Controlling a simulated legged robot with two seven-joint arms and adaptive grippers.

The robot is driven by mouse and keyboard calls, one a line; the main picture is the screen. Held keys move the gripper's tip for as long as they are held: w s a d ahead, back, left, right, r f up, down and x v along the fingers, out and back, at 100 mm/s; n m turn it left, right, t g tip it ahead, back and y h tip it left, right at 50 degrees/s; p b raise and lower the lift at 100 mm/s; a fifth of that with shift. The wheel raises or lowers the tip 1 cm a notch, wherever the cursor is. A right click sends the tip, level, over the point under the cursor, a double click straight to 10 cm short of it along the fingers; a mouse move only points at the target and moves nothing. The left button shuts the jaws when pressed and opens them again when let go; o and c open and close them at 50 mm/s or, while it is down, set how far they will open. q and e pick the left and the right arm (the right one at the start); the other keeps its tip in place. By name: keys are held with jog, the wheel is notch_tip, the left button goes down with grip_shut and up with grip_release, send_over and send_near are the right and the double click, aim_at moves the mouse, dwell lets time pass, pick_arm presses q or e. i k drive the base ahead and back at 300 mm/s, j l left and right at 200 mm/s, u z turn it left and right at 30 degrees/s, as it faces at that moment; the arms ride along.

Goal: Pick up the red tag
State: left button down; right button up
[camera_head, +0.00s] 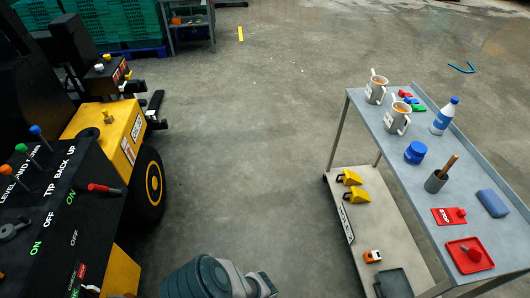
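A red tag with white STOP lettering (449,216) lies flat on the top shelf of the grey cart (400,140) at the right, near its front end. A small red piece sits at its right side. One of my grey arm links shows at the bottom centre, well left of the cart. No gripper fingers show.
The cart top also holds two mugs (397,121), a white-and-blue bottle (444,116), a blue jar (415,152), a dark cup with a wooden handle (436,182) and a blue block (492,203). A black-and-yellow vehicle (118,130) stands left. Floor between is clear.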

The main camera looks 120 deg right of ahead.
aim_at(444, 216)
jog(key=z, duration=5.6)
jog(key=i+z, duration=0.2)
jog(key=k+j, duration=0.05)
